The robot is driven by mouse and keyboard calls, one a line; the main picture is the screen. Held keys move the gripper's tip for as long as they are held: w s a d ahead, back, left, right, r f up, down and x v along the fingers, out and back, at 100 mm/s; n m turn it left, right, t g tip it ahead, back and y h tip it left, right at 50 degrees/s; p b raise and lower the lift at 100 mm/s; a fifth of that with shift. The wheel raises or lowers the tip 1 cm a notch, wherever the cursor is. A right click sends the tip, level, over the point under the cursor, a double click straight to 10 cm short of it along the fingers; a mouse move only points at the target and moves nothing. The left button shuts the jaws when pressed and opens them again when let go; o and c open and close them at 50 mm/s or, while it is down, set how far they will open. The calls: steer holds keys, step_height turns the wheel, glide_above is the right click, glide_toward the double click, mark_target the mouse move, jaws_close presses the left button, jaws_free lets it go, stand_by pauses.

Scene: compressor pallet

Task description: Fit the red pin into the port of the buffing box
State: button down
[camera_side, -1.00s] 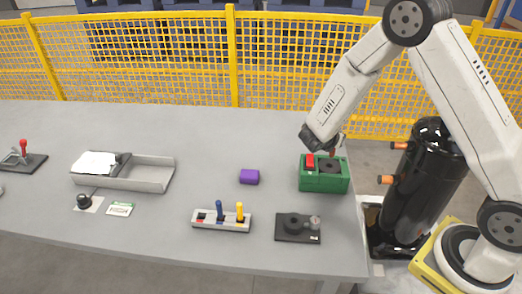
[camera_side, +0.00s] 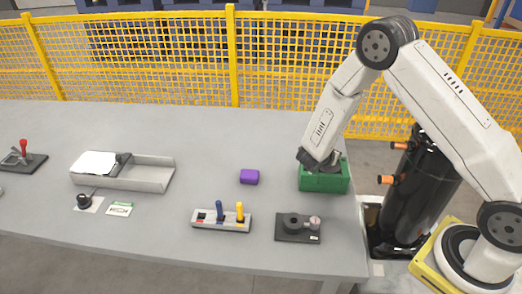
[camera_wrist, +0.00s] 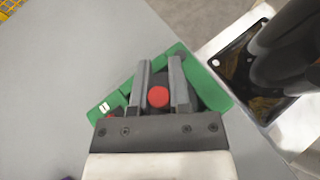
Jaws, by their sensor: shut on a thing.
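The green buffing box (camera_side: 325,182) stands near the right end of the table. It also shows in the wrist view (camera_wrist: 215,92), under my gripper. My gripper (camera_side: 322,166) is down at the top of the box and hides most of that top in the side view. In the wrist view my gripper (camera_wrist: 160,72) is shut on the red pin (camera_wrist: 158,97), whose round red end shows between the two fingers. The pin's lower end and the port are hidden, so I cannot tell how far the pin is in.
A grey rack (camera_side: 233,225) holds a blue pin (camera_side: 219,210) and a yellow pin (camera_side: 240,212). A dark plate (camera_side: 287,238) with a round part lies in front of the box. A purple block (camera_side: 250,177) and a grey tray (camera_side: 150,184) are further left. The table between is clear.

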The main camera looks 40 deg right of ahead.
steer(key=shift+f, duration=0.3)
steer(key=c, duration=0.6)
jaws_free()
steer(key=shift+r, duration=0.1)
steer(key=shift+a+r, duration=0.1)
steer(key=v, duration=1.1)
steer(key=shift+s+a+r, duration=0.1)
steer(key=shift+a+r, duration=0.1)
steer(key=shift+a, duration=0.1)
